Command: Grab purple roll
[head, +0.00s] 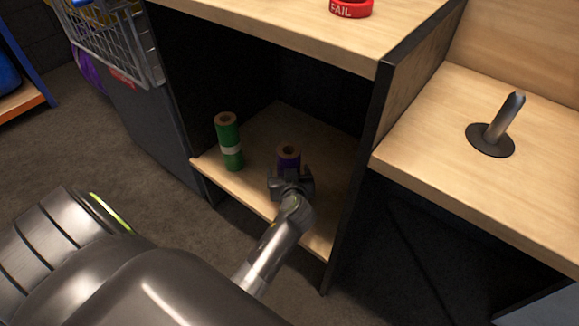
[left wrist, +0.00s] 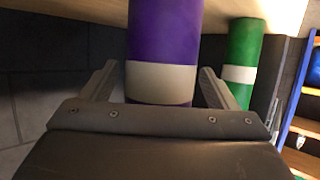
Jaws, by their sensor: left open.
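The purple roll (head: 288,155) stands upright on the lower shelf of the wooden cabinet, its brown core showing at the top. My left gripper (head: 290,177) is in front of it and hides its lower part in the head view. In the left wrist view the purple roll (left wrist: 164,35), with a pale band, sits between the two open fingers of my left gripper (left wrist: 157,72). Gaps show between the roll and both fingers. My right gripper is not in view.
A green roll (head: 229,145) with a white band stands left of the purple one on the same shelf (head: 262,130). A dark side panel (head: 358,170) bounds the shelf on the right. A metal spindle (head: 503,120) stands on the right counter.

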